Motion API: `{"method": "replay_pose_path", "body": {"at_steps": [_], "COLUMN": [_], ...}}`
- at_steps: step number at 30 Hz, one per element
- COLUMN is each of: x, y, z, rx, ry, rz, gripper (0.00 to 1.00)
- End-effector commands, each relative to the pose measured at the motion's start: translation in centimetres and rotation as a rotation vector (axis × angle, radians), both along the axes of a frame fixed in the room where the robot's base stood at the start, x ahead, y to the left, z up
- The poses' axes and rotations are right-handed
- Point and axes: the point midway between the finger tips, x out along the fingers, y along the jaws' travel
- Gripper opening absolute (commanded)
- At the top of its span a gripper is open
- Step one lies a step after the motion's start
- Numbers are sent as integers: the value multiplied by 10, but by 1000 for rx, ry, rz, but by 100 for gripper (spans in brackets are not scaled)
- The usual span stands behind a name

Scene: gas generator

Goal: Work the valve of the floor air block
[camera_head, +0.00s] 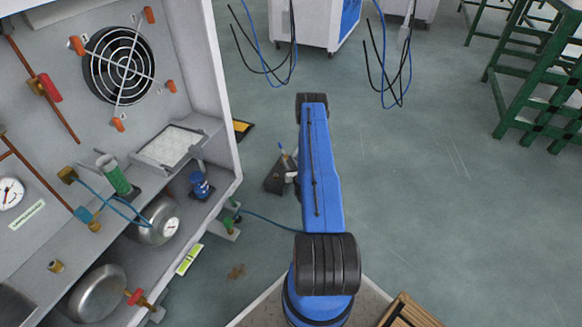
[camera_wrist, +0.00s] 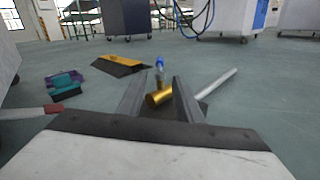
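The floor air block (camera_head: 276,178) is a small dark block on the green floor, just left of my blue arm in the head view. A blue-tipped upright part (camera_head: 283,149) rises from it. In the wrist view, a gold cylinder (camera_wrist: 159,97) and a blue-topped valve part (camera_wrist: 159,64) show between the two grey fingers of my gripper (camera_wrist: 161,84). The fingers are apart, and I see no clear contact with the valve. The dark block's body is partly hidden by the fingers. In the head view my arm hides most of my gripper.
The generator cabinet (camera_head: 215,110) stands at the left. A yellow-black ramp (camera_wrist: 120,66) lies beyond the block. A pale rod (camera_wrist: 217,83) lies right of the fingers, and a teal-purple object (camera_wrist: 64,86) lies left. Open floor spreads right, up to green stairs (camera_head: 520,80).

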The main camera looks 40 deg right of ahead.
Motion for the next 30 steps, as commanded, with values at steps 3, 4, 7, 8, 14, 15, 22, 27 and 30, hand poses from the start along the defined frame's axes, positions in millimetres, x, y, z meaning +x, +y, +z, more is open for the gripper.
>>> {"method": "replay_pose_path", "body": {"at_steps": [3,4,7,8,14,15,22,27,30], "x": [-19,-22,-33,-35,-41,-41,-41,-18,9], "y": [8,9,13,14,17,18,18,42,79], "z": [0,-1,-1,0,0,0,0,-1,-6], "rx": [2,2,1,1,0,0,-1,-22,-65], "ry": [1,2,1,1,0,0,1,68,167], "rz": [0,-1,-1,-1,0,1,2,86,210], "gripper": [33,33,33,33,33,33,21,0,0]}}
